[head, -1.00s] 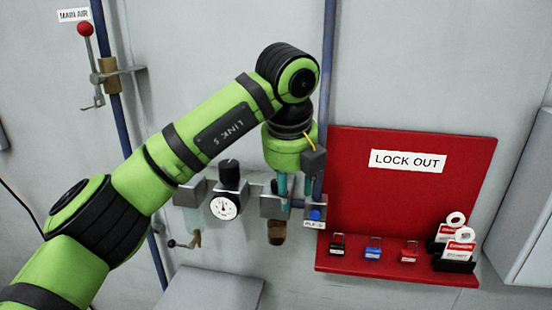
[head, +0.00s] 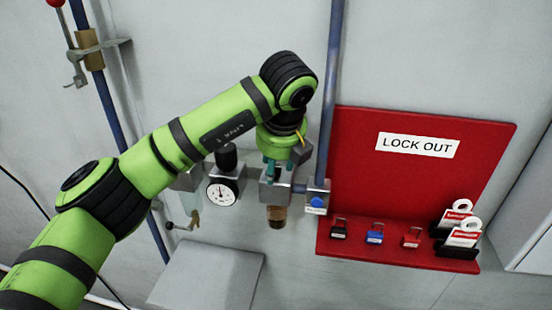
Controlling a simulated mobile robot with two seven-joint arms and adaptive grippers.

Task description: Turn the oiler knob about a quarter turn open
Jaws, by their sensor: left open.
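The oiler (head: 276,190) is a grey block on the wall pipe unit with a brown bowl (head: 277,215) below it. My left gripper (head: 271,176) points down at the top of this block, with its teal fingers open. The oiler knob cannot be made out; the fingers and wrist cover the top of the block. I cannot tell whether the fingers touch it or stand around the knob. My right gripper is not in view.
Left of the oiler is a regulator with a black knob (head: 226,156) and a round gauge (head: 222,192). Right of it is a blue button (head: 317,202) by a blue pipe (head: 331,90). The red lockout board (head: 440,115) holds several padlocks and tags.

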